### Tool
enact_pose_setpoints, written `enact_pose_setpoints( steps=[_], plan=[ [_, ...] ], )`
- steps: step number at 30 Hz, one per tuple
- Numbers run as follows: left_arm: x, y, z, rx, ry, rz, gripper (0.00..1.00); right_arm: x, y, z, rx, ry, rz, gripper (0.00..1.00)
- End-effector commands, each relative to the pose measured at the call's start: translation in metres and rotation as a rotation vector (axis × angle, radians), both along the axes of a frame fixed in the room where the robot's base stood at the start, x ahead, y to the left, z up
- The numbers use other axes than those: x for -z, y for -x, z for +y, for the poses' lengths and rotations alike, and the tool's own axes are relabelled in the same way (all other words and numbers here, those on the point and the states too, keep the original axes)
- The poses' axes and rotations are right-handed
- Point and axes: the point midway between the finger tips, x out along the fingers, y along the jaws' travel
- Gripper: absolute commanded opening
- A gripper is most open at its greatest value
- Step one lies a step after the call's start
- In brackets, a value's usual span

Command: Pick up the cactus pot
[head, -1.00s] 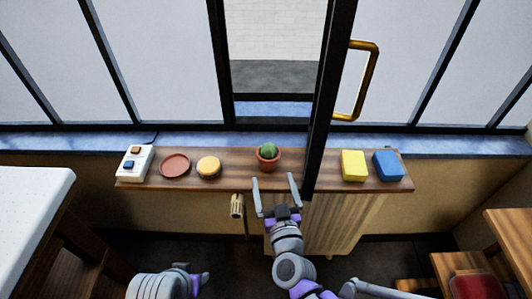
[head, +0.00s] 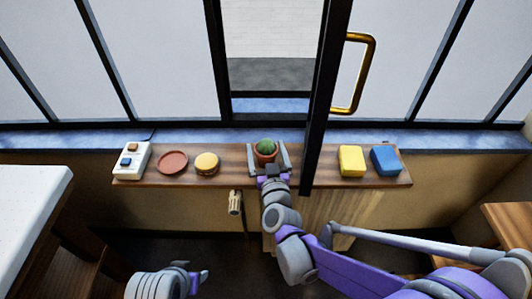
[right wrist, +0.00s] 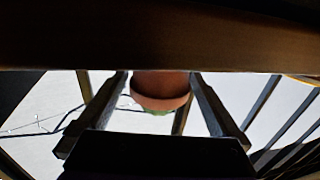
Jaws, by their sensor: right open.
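The cactus pot (head: 265,151) is a terracotta pot with a round green cactus, upright on the wooden shelf below the window. My right gripper (head: 267,152) is open, with one finger on each side of the pot. In the right wrist view the pot (right wrist: 160,88) hangs upside down in the picture between the two open fingers (right wrist: 160,85), with a gap on both sides. My left gripper (head: 200,276) is low at the front, away from the shelf; its jaws cannot be made out.
On the shelf (head: 225,178) stand a white switch box (head: 131,162), a red dish (head: 173,162) and a round yellow-topped item (head: 207,163) to the left. Yellow (head: 351,161) and blue (head: 386,161) blocks lie to the right. A dark window post (head: 318,130) rises close to the pot's right.

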Motion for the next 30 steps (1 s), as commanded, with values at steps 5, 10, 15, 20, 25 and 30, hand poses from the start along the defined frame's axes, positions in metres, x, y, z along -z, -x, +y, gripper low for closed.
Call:
enact_pose_setpoints(
  steps=[5,10,15,20,25,30],
  plan=[
    [0.000,0.000,0.000,0.000,0.000,0.000,0.50,0.000,0.000,0.000,0.000,0.000,0.000,0.98],
    [0.000,0.000,0.000,0.000,0.000,0.000,0.50,0.000,0.000,0.000,0.000,0.000,0.000,0.68],
    [0.000,0.000,0.000,0.000,0.000,0.000,0.50,0.000,0.000,0.000,0.000,0.000,0.000,0.37],
    [0.000,0.000,0.000,0.000,0.000,0.000,0.50,0.000,0.000,0.000,0.000,0.000,0.000,0.17],
    [0.000,0.000,0.000,0.000,0.000,0.000,0.50,-0.001,0.000,0.000,0.000,0.000,0.000,0.17],
    [-0.007,0.000,0.000,0.000,0.000,-0.002,0.50,-0.019,0.001,0.000,0.000,-0.001,-0.001,0.17]
  ],
)
